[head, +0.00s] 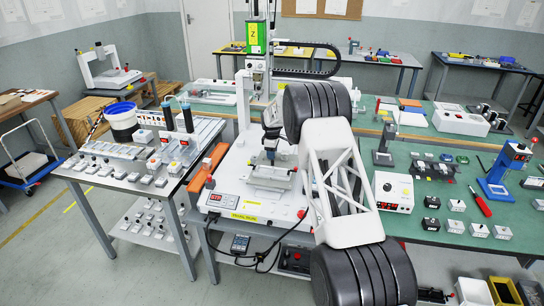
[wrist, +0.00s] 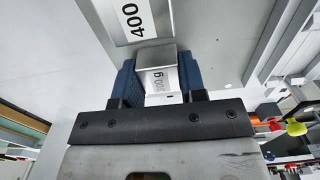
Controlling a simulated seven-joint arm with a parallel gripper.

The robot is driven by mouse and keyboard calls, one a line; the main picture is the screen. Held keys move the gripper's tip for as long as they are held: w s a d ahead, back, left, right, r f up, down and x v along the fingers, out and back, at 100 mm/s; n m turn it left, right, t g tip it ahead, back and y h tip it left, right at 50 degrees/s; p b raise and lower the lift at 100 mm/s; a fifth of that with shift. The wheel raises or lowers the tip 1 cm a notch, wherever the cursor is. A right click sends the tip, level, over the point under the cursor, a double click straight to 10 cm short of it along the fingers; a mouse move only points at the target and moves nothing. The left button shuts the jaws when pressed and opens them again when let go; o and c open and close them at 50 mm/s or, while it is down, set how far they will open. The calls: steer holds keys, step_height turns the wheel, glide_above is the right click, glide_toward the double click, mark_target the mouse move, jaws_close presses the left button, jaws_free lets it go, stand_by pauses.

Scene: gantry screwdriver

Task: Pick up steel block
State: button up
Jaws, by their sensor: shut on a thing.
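In the wrist view, my gripper (wrist: 158,70) has two blue-padded fingers, closed on the sides of a small steel block (wrist: 154,58). The block has a white label ending in "00 g"; its first digit is hard to read. Beyond it lies a larger silvery piece with a white label (wrist: 137,20) reading "400". I cannot tell whether the two touch. In the head view, my gripper (head: 270,152) is small, above the pale fixture (head: 268,178) on the white gantry machine, and the held block is hard to make out there.
The gantry column (head: 256,65) stands close behind my gripper. A red-display control box (head: 228,200) is at the machine's front left. Several labelled blocks (head: 455,226) and a red screwdriver (head: 480,203) lie on the green table at right. Another bench (head: 120,178) with small parts stands at left.

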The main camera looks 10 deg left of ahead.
steer(key=shift+c, duration=1.2)
steer(key=shift+r, duration=0.1)
steer(key=shift+r, duration=4.9)
